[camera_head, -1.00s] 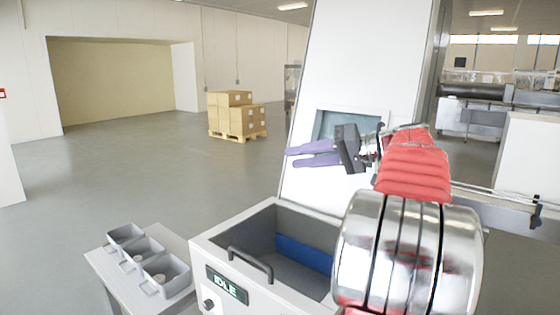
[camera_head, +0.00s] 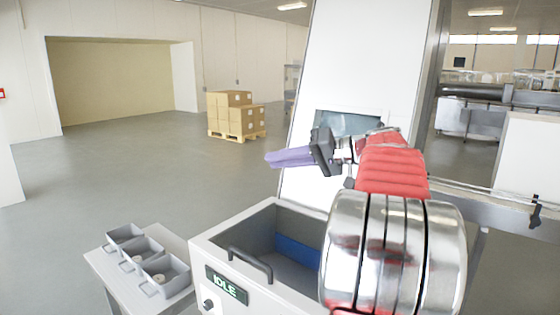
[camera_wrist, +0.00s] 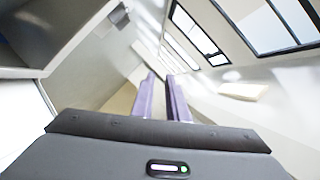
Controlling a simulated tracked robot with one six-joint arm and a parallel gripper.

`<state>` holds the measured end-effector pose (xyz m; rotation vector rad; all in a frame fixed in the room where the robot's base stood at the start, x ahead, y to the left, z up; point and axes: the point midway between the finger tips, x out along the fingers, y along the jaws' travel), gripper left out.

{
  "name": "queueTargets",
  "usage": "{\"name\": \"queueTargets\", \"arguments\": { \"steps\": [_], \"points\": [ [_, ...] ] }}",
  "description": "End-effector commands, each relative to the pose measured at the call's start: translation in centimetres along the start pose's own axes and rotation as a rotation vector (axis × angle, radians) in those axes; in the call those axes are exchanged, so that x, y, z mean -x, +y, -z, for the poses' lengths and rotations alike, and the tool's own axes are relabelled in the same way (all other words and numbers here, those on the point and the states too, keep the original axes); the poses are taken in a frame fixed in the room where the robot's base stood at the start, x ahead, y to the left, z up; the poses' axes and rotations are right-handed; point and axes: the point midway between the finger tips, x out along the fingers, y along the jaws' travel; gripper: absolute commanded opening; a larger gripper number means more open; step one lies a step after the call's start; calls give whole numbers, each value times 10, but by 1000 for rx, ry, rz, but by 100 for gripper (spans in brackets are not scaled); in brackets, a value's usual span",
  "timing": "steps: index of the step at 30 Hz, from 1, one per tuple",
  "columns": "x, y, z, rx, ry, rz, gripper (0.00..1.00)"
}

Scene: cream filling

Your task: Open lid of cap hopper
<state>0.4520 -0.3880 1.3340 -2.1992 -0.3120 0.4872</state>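A white machine with a green "IDLE" display (camera_head: 226,284) stands at the lower middle of the head view and looks like the cap hopper (camera_head: 205,248). A dark curved handle (camera_head: 250,265) sits at its front left edge. I can see down to its grey inside and a blue panel (camera_head: 298,252); I cannot tell if a clear lid covers it. My gripper (camera_head: 268,158) is above and behind the handle, clear of it, its purple fingers pointing left. In the wrist view my gripper (camera_wrist: 161,76) shows its two fingers apart with nothing between them.
Small grey bins (camera_head: 166,270) with round pieces stand on a low table (camera_head: 105,268) left of the machine. A tall white panel with a dark screen (camera_head: 350,123) stands behind my gripper. Boxes on a pallet (camera_head: 235,137) are far back. The floor at left is clear.

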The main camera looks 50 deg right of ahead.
Motion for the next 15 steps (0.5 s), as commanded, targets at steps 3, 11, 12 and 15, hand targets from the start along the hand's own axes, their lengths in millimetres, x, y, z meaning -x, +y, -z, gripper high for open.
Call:
{"name": "queueTargets", "arguments": {
  "steps": [3,11,12,15],
  "points": [
    [0,0,0,0,0,0,5],
    [0,0,0,0,-1,0,0],
    [0,0,0,0,-1,0,0],
    [0,0,0,0,-1,0,0]
  ]
}}
